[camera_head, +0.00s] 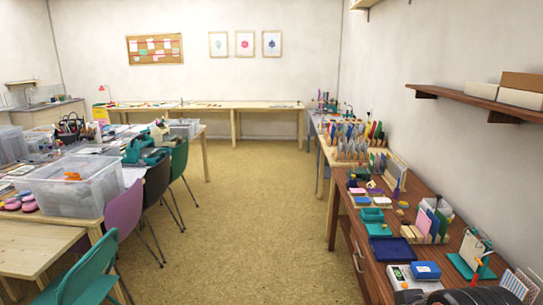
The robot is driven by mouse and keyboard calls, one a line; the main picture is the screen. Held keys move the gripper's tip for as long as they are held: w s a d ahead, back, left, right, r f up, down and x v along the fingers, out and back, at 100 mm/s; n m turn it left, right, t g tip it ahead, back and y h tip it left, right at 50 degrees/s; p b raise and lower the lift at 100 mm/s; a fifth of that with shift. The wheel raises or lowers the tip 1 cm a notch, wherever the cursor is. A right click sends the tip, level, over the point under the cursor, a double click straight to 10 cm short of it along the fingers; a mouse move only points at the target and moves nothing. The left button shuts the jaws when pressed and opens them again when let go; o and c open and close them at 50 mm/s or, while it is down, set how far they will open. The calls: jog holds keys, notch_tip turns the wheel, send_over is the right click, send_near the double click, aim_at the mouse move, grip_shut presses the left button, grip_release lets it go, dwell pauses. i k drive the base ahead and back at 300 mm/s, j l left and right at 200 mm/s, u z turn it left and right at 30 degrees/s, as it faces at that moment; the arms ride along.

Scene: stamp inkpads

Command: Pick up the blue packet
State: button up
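A small blue packet-like block (426,270), with a paler patch on top, is at the near end of the dark wooden desk at lower right. It sits on or against a white, flat device (400,279) that looks like a scale; I cannot tell which. A flat dark navy pad (392,250) lies just behind them. I see no gripper fingers. Dark rounded shapes at the bottom edge below the blue block are cut off, and I cannot tell what they are.
The dark wooden desk (349,224) also holds teal pads (372,215), a card rack and a teal stand (472,262). A wall shelf (455,94) with boxes overhangs its right side. Chairs and a cluttered table with a clear bin (75,195) stand left. The floor (250,220) between is open.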

aim_at(425, 270)
jog(key=z, duration=1.7)
jog(key=k+l+u, duration=0.1)
jog(key=k, duration=0.25)
